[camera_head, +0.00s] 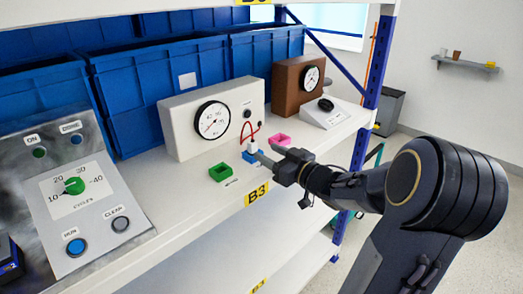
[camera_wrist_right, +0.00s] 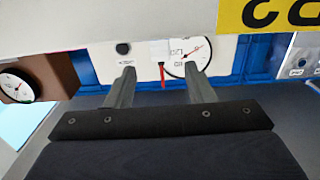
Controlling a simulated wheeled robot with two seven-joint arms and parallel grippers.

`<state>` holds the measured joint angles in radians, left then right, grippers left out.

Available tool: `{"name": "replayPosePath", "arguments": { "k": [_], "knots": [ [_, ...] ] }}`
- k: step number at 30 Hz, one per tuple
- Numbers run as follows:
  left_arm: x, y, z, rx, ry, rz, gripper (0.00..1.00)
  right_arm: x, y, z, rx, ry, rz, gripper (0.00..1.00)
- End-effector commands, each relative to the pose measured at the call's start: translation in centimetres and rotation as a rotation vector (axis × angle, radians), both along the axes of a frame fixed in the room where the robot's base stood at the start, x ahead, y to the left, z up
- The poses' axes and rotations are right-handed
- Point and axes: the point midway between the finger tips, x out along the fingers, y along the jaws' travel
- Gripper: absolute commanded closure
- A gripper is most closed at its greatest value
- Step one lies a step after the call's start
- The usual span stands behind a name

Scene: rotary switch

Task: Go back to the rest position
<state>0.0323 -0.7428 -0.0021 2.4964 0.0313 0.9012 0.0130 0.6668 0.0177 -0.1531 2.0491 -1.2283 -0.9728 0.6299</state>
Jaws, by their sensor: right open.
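My right gripper (camera_head: 268,154) is at the front edge of the shelf, by a small blue tray, with its arm reaching in from the right. In the right wrist view, its two fingers (camera_wrist_right: 160,75) are apart with nothing held between them. That view looks upside down toward the gauge box. The rotary switch (camera_head: 74,186) is a green knob on the grey control panel (camera_head: 40,228) at the left, well away from the gripper. My left gripper is not in view.
The white shelf (camera_head: 190,205) carries a white gauge box (camera_head: 178,120), a brown gauge box (camera_head: 285,85), a green tray (camera_head: 219,172), a blue tray (camera_head: 246,155) and a pink tray (camera_head: 281,139). A blue upright (camera_head: 376,65) stands at the shelf's right end. Open floor lies right.

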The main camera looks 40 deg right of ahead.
Motion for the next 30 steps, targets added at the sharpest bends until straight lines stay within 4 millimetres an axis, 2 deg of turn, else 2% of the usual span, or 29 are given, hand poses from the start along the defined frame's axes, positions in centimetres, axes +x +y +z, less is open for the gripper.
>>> {"name": "replayPosePath", "arguments": {
  "k": [4,21,26,30],
  "knots": [
    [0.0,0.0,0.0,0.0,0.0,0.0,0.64,-0.6,0.0,0.0,0.002,-0.001,0.001,0.52],
    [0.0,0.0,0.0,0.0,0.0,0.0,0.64,-0.5,0.0,0.2,-0.001,0.002,-0.01,0.52],
    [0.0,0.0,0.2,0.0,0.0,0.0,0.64,-0.7,0.2,1.5,0.001,0.046,-0.138,0.52],
    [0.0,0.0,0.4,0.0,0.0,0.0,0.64,-2.8,1.8,1.4,0.059,0.194,-0.302,0.52]
  ]
}}
